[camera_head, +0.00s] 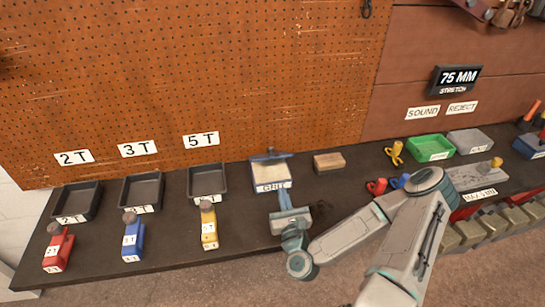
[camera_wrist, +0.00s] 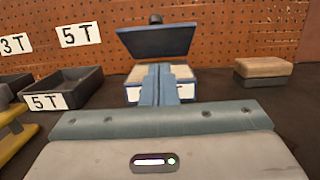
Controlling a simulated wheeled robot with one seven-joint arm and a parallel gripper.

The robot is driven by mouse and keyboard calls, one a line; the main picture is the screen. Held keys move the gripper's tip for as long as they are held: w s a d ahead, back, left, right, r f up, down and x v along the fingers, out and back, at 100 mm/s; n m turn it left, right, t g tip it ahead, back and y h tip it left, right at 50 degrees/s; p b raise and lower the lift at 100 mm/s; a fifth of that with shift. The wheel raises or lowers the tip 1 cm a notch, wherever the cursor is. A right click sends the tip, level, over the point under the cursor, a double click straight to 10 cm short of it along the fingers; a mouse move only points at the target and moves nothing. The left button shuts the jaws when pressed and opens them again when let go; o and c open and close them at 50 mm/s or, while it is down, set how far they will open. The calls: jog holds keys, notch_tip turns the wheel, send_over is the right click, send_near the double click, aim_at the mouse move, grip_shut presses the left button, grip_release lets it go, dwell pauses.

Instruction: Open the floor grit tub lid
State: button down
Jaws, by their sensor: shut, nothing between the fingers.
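The grit tub (camera_head: 271,187) is a small white box with a blue rim and a GRIT label, standing on the dark bench. Its blue lid (camera_head: 270,155) is raised at the tub's back edge. In the wrist view the lid (camera_wrist: 157,41) stands tilted up, with a dark knob at its top, and pale grit shows in the tub (camera_wrist: 187,92) below it. My gripper (camera_head: 284,194) is at the tub's front, its blue fingers shut and empty. In the wrist view the fingers (camera_wrist: 158,72) hide the tub's middle; I cannot tell whether they touch it.
A dark tray (camera_head: 207,181) labelled 5 T is left of the tub, with a yellow clamp-like item (camera_head: 208,226) in front. A brown block (camera_head: 329,163) lies to the right. The pegboard (camera_head: 200,70) rises close behind the tub.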

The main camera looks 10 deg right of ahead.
jog(key=shift+w+r, duration=0.15)
jog(key=shift+w, duration=0.45)
jog(key=shift+w+d+r, duration=0.1)
jog(key=shift+w, duration=0.85)
jog(key=shift+w+d+f+b, duration=0.1)
jog(key=shift+w+f+b, duration=0.1)
jog(key=shift+b, duration=0.35)
jog(key=b, duration=0.3)
jog(key=shift+w+d+r, duration=0.1)
jog(key=shift+w+d, duration=0.1)
jog(key=shift+w, duration=0.2)
jog(key=b, duration=0.2)
jog(key=shift+w+b, duration=0.3)
jog(key=shift+b, duration=0.05)
jog(key=shift+w+r+b, duration=0.1)
jog(key=shift+b, duration=0.4)
jog(key=b, duration=0.2)
jog(key=shift+w+b, duration=0.1)
jog(key=shift+b, duration=0.3)
jog(key=b, duration=0.2)
jog(key=shift+a+b, duration=0.3)
jog(key=shift+b, duration=0.1)
